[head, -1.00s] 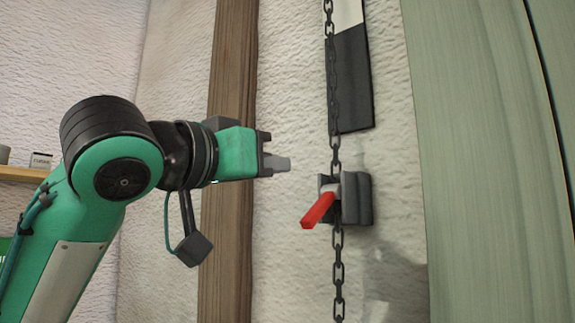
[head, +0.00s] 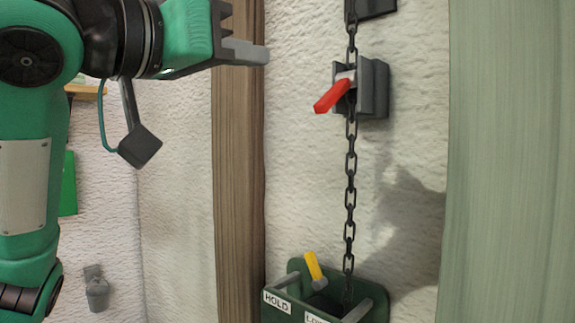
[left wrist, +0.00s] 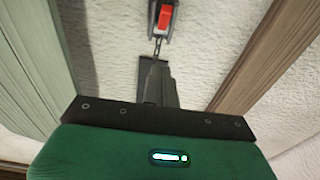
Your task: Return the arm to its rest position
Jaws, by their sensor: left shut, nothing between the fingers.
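My left gripper (head: 262,54) is in the upper left of the head view, in front of the wooden post. Its grey fingers are shut with nothing between them and point right. It is apart from the red lever (head: 332,96), which sits on a grey wall bracket (head: 374,88) with a chain (head: 351,165) running through. In the left wrist view the shut gripper (left wrist: 157,66) points up the picture, and the red lever (left wrist: 165,17) shows beyond it. My right gripper is not in view.
A green box (head: 293,308) labelled HOLD stands low on the wall with a yellow lever (head: 313,266); the chain hangs into it. A wooden post (head: 238,190) stands left of the chain, a pale green panel (head: 510,160) right.

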